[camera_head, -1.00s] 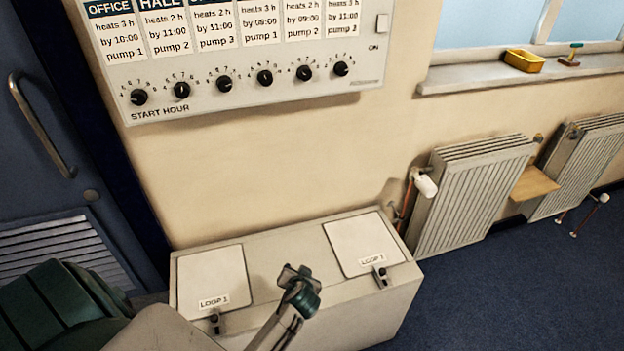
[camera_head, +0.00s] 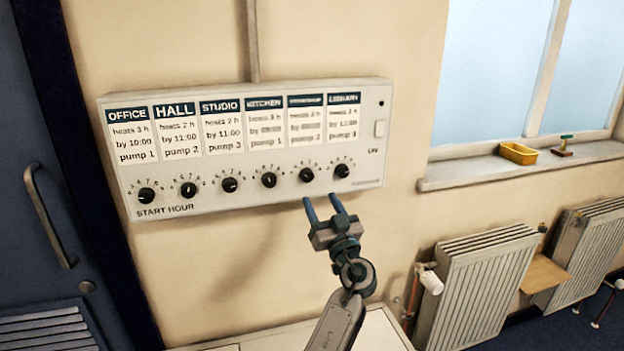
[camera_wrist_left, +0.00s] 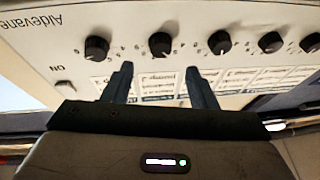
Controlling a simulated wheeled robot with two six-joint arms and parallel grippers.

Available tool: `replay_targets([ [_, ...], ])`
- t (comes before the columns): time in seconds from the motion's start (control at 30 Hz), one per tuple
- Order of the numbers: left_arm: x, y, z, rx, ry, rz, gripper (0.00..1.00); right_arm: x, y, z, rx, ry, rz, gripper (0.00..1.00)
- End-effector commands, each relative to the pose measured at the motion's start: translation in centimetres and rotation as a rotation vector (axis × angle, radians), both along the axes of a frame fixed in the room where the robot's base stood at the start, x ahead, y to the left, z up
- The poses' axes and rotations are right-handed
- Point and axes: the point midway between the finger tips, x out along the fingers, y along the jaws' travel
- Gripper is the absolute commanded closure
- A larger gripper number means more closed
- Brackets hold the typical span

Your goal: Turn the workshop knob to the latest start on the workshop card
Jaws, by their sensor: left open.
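The workshop card (camera_head: 305,125) is fifth from the left on the control panel; its header is blurred. Earlier its lines seem to read "heats 2 h", "by 09:00". The black workshop knob (camera_head: 306,174) sits below it, with an hour scale too small to read. My left gripper (camera_head: 322,201) is open and empty, its blue fingers just below the workshop and library knobs. In the left wrist view, the panel appears upside down. The workshop knob (camera_wrist_left: 160,44) shows beyond and between the open fingers (camera_wrist_left: 159,70), apart from them. My right gripper is not visible.
The library knob (camera_head: 342,171) and kitchen knob (camera_head: 269,180) sit close on either side. A pale button (camera_head: 380,129) is on the panel's right. A window sill (camera_head: 480,174) and radiator (camera_head: 478,285) are to the right, a blue door (camera_head: 30,130) to the left.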

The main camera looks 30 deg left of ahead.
Motion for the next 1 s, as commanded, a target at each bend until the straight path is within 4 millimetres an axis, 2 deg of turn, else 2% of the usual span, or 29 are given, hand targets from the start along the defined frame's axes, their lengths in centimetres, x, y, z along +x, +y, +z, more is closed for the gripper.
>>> replay_targets([
  [0.03,0.5,0.9,1.2,0.005,0.002,0.003,0.48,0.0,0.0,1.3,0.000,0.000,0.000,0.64],
  [0.1,1.2,1.9,1.6,0.003,0.002,0.002,0.48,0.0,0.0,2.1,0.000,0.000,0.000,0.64],
  [0.33,3.0,4.5,2.5,0.001,0.004,0.002,0.48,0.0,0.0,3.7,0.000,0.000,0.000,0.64],
  [0.5,3.4,5.2,2.6,-0.001,0.003,0.001,0.48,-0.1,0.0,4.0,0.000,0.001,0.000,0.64],
  [0.77,3.5,5.2,2.5,-0.001,0.003,0.001,0.48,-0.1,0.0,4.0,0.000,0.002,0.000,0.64],
  [0.9,3.5,5.2,2.5,-0.001,0.003,0.001,0.75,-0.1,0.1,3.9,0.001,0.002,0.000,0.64],
  [1.0,3.5,5.2,2.5,-0.001,0.003,0.001,0.92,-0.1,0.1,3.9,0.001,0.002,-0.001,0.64],
])
